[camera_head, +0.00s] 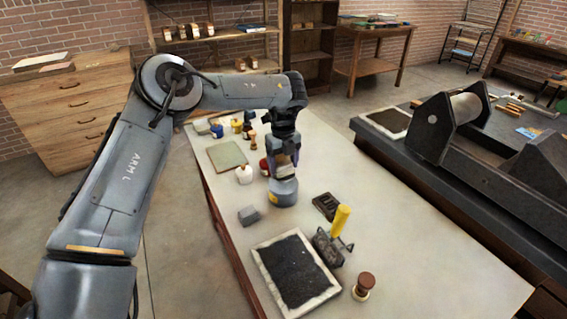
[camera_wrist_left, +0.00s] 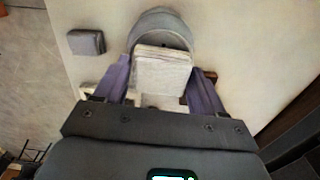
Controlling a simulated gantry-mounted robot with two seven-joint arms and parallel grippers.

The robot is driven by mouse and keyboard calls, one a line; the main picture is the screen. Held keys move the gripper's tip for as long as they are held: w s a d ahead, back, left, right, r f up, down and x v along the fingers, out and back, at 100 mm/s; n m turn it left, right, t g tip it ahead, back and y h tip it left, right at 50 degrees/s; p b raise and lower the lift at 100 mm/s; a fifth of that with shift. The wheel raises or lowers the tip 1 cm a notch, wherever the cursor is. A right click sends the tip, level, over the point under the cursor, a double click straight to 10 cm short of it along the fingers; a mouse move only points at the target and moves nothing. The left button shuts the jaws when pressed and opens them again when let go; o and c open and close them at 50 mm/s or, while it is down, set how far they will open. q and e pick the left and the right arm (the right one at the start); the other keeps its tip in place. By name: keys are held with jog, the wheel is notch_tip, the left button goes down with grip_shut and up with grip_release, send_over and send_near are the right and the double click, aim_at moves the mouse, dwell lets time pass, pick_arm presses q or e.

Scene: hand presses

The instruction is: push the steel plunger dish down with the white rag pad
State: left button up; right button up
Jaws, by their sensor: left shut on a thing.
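My left gripper (camera_head: 284,166) points down over a squat blue-grey round can (camera_head: 283,194) on the pale bench. The white rag pad (camera_wrist_left: 163,72) is held between its two purple fingers in the left wrist view. The can's rounded grey rim (camera_wrist_left: 160,17) shows just beyond the pad in that view. The pad covers the middle of the can's top, so I cannot make out the steel plunger dish or whether the pad touches it. My right gripper is in neither view.
A grey block (camera_head: 249,215) lies just left of the can. A framed black slab (camera_head: 296,272), a yellow-handled tool (camera_head: 340,222) and a wooden-knobbed stamp (camera_head: 363,287) stand nearer the front. A white bottle (camera_head: 244,174) stands behind. The bench's right front is clear.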

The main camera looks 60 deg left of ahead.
aim_at(283, 163)
pick_arm(q)
jog(key=shift+r+p, duration=2.25)
jog(key=shift+r, duration=0.6)
